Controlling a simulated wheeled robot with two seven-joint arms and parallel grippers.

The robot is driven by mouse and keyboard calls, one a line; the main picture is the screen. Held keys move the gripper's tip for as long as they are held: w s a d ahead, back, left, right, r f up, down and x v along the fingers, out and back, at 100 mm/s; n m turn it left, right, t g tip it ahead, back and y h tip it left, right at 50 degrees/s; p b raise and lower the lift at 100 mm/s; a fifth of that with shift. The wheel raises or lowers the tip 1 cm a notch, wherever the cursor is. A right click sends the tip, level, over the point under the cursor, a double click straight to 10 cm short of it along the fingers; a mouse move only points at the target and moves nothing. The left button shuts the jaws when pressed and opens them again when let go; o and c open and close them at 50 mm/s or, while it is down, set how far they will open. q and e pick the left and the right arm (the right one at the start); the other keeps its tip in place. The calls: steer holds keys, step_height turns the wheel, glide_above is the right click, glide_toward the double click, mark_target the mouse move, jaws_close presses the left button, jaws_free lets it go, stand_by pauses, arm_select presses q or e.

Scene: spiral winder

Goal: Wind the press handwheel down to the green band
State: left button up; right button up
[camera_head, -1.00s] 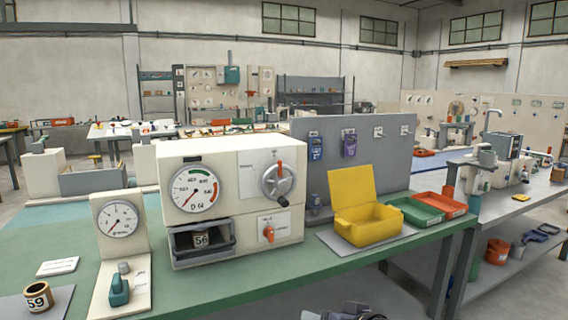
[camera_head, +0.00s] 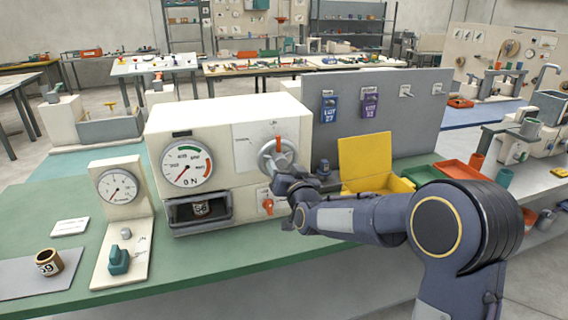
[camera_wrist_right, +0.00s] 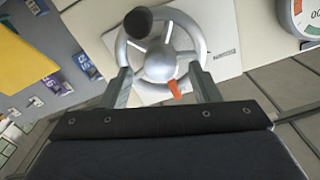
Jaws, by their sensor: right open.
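The press is a cream box on the green bench. Its handwheel (camera_head: 276,153) is a silver spoked wheel with an orange mark at the top and sits on the front face, right of the dial (camera_head: 187,163). The dial has a green band (camera_head: 189,147) at the top and a red band at the right; its needle points to the lower left. My right gripper (camera_wrist_right: 166,78) is open, its two fingers at either side of the handwheel (camera_wrist_right: 160,62) in the wrist view. A dark knob (camera_wrist_right: 138,22) is on the wheel's rim. I cannot tell whether the fingers touch it. My left gripper is not in view.
A smaller gauge stand (camera_head: 118,188) is at the left. A yellow box (camera_head: 364,160) stands right of the press.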

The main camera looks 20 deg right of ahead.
steer(key=shift+w, duration=0.5)
steer(key=shift+c, duration=0.3)
